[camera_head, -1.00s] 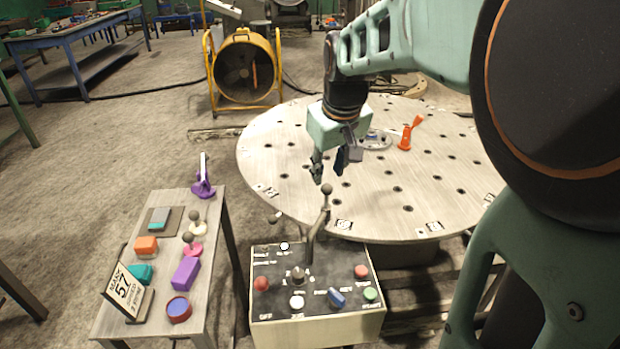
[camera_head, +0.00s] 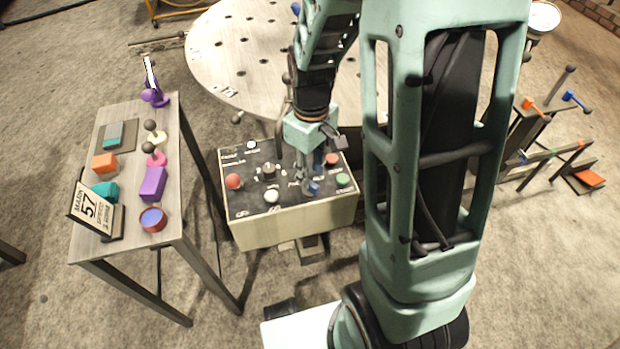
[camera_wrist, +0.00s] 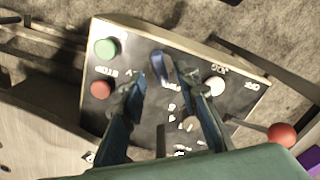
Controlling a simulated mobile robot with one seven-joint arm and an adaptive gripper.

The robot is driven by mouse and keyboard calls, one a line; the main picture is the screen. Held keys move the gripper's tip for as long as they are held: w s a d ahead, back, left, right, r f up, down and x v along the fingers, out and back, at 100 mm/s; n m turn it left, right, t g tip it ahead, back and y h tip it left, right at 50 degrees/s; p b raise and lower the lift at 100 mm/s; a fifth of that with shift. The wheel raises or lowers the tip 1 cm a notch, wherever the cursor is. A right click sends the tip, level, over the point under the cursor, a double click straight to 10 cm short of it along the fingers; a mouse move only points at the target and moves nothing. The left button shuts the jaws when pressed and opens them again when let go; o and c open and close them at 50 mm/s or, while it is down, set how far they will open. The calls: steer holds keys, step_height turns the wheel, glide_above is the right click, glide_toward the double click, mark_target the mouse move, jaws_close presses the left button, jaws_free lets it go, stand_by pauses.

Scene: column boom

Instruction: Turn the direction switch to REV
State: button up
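The control box (camera_head: 295,225) stands with its dark panel facing up. The direction switch, a blue knob, sits near the panel's front right (camera_head: 314,188); it also shows in the wrist view (camera_wrist: 161,67). My gripper (camera_head: 307,187) is low over the panel, pointing down. In the wrist view my gripper (camera_wrist: 161,80) is open, with one finger on each side of the blue knob. The knob looks closer to the right finger; contact cannot be told. The labels beside the knob are mostly hidden or too small to read.
A tall lever (camera_head: 287,95) rises behind my gripper. A side table (camera_head: 120,235) with small objects is left; the round table (camera_head: 215,50) is behind.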

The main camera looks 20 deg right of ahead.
mark_target(311, 183)
steer(key=shift+f, duration=1.85)
jaws_close()
